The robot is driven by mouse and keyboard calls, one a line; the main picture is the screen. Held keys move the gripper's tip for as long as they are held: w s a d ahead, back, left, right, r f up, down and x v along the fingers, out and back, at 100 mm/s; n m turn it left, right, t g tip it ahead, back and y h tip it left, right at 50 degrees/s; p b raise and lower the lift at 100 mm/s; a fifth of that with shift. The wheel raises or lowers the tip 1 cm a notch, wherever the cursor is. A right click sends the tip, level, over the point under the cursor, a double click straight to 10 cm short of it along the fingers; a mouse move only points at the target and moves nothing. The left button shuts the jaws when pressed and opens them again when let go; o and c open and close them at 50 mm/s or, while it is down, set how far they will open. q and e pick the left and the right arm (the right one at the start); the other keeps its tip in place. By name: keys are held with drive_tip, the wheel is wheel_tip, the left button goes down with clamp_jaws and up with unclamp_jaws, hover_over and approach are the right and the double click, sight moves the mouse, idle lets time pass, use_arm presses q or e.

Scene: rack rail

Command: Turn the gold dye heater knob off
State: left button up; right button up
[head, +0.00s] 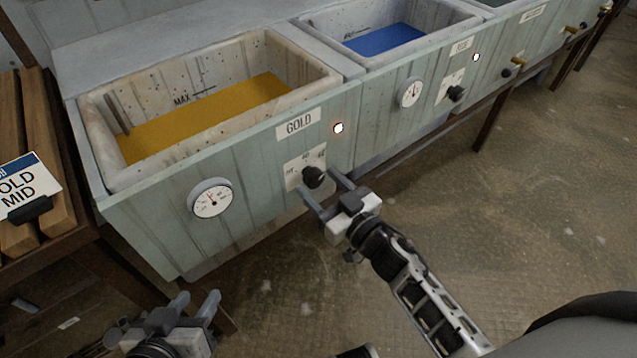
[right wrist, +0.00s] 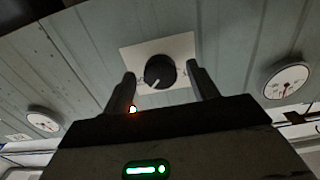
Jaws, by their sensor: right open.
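The gold dye heater knob (head: 313,177) is a round black knob on a white dial plate (head: 293,174), on the front of the vat under the GOLD label (head: 298,123). A small lamp (head: 339,128) above it glows. My right gripper (head: 322,196) is open at the knob, with fingers pointing toward the panel. In the right wrist view the knob (right wrist: 159,71) sits between the two spread fingers, with a visible gap on each side. Its pale pointer line slants to the lower left. My left gripper (head: 194,303) is open and empty at the lower left, away from the vat.
A round gauge (head: 211,198) sits left of the knob. The vat (head: 230,66) holds gold dye; a blue vat (head: 400,18) with its own knob (head: 456,93) stands to the right. A wooden rack (head: 62,190) is at the left. The floor ahead is clear.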

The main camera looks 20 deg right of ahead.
drive_tip(key=shift+w+a, duration=0.25)
drive_tip(key=shift+w, duration=0.35)
drive_tip(key=c, duration=1)
